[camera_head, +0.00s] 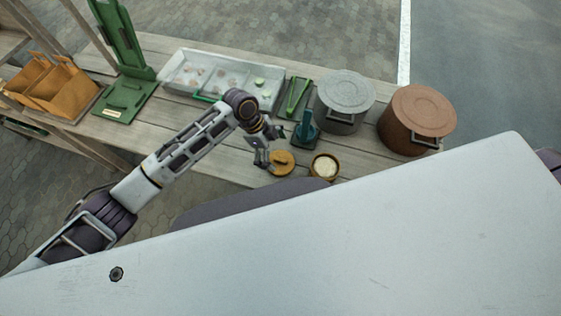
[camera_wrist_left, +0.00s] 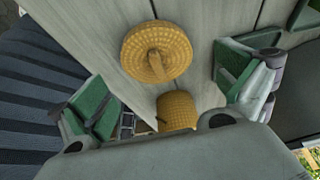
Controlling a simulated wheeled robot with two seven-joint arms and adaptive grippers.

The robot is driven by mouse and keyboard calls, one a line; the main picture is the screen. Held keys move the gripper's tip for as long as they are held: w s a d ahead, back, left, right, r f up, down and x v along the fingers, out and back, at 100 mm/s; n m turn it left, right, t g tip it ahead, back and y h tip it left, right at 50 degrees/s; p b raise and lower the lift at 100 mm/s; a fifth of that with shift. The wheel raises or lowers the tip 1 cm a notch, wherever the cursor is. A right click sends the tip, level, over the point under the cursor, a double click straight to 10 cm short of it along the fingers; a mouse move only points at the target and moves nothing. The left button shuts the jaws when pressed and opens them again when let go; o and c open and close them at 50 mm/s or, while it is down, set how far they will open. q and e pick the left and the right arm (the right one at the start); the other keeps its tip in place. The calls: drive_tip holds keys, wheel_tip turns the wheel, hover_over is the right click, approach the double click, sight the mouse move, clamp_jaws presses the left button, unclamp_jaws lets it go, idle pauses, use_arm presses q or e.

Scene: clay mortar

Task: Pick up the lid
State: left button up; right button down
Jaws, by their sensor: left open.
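The lid (camera_head: 283,162) is a round, yellow-brown woven disc lying on the wooden table near its front edge. In the left wrist view the lid (camera_wrist_left: 140,58) shows its raised strap handle on top. My left gripper (camera_head: 262,158) is just left of the lid and above the table. Its green-padded fingers (camera_wrist_left: 160,78) are spread apart with nothing held between them. A small round container (camera_head: 324,167) with pale contents stands right of the lid. A woven yellow form (camera_wrist_left: 176,110) is partly hidden behind the gripper body. My right gripper is not in view.
A blue-green tool on a base (camera_head: 306,130) stands behind the lid. A grey lidded pot (camera_head: 344,98) and a brown lidded pot (camera_head: 415,120) are farther right. A long metal tray (camera_head: 182,72) lies behind my arm. Green tongs (camera_head: 296,97) lie beside it.

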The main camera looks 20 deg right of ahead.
sight(280, 159)
use_arm(q)
drive_tip(key=x, duration=0.3)
drive_tip(key=shift+s+d+p, duration=0.2)
drive_tip(key=shift+s+p, duration=0.1)
drive_tip(key=shift+s, duration=0.1)
drive_tip(key=shift+x, duration=0.8)
drive_tip(key=c, duration=0.6)
